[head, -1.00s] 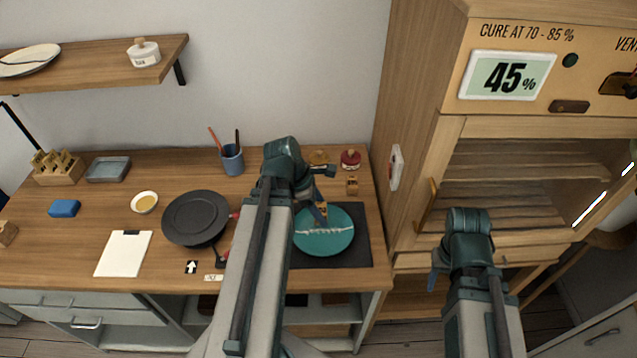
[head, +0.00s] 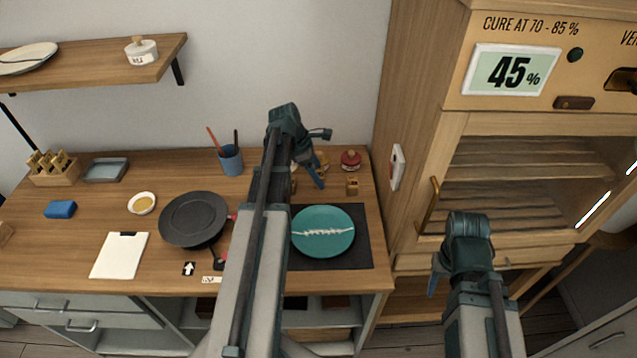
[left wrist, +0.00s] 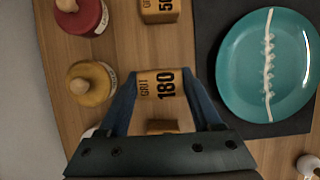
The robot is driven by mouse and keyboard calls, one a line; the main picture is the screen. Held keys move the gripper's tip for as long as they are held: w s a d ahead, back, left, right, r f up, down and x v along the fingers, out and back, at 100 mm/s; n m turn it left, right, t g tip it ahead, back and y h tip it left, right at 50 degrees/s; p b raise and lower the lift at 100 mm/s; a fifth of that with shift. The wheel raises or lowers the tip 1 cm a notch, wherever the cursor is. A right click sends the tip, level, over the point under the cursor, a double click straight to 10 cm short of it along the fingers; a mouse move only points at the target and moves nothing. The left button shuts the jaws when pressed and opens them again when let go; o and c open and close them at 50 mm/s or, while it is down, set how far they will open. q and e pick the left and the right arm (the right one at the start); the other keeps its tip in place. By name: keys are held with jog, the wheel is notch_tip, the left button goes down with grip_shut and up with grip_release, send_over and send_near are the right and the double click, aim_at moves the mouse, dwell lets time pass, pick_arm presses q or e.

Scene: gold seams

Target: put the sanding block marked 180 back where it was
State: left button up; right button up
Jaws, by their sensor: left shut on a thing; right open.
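The sanding block marked 180 (left wrist: 166,86) is between the blue fingers of my left gripper (head: 314,180), which is shut on it in the left wrist view. The wood-coloured block shows its GRIT 180 label. In the head view my left arm mostly hides it. The gripper is at the back of the workbench, behind the teal plate (head: 323,243). Whether the block touches the bench is hard to tell. A block marked 500 (left wrist: 160,8) stands nearby, also in the head view (head: 352,187). My right gripper (head: 436,275) is open and empty before the cabinet.
Another wooden block (left wrist: 162,127) lies near my gripper's palm. The plate, with a pale seam, rests on a dark mat (head: 361,252). A blue cup (head: 231,160) holds tools.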

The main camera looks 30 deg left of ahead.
pick_arm(q)
notch_tip(320, 180, down, 3)
jog(key=shift+f+b, duration=0.2)
jog(key=shift+b, duration=0.95)
jog(key=shift+r, duration=0.15)
pick_arm(e)
notch_tip(320, 180, down, 3)
jog(key=shift+f, duration=0.1)
pick_arm(q)
jog(key=shift+s, duration=0.1)
jog(key=o, duration=1.2)
pick_arm(e)
jog(key=shift+f, duration=0.1)
pick_arm(q)
jog(key=shift+s+a+r+p, duration=0.1)
jog(key=shift+r+p, duration=0.6)
jog(key=shift+p, duration=0.15)
jog(key=p+v, duration=0.9)
jog(key=v, duration=0.1)
jog(key=shift+s+a+r+p, duration=0.1)
jog(key=shift+r+p, duration=0.15)
jog(key=shift+p, duration=0.1)
pick_arm(e)
notch_tip(320, 180, up, 11)
jog(key=shift+r, duration=0.2)
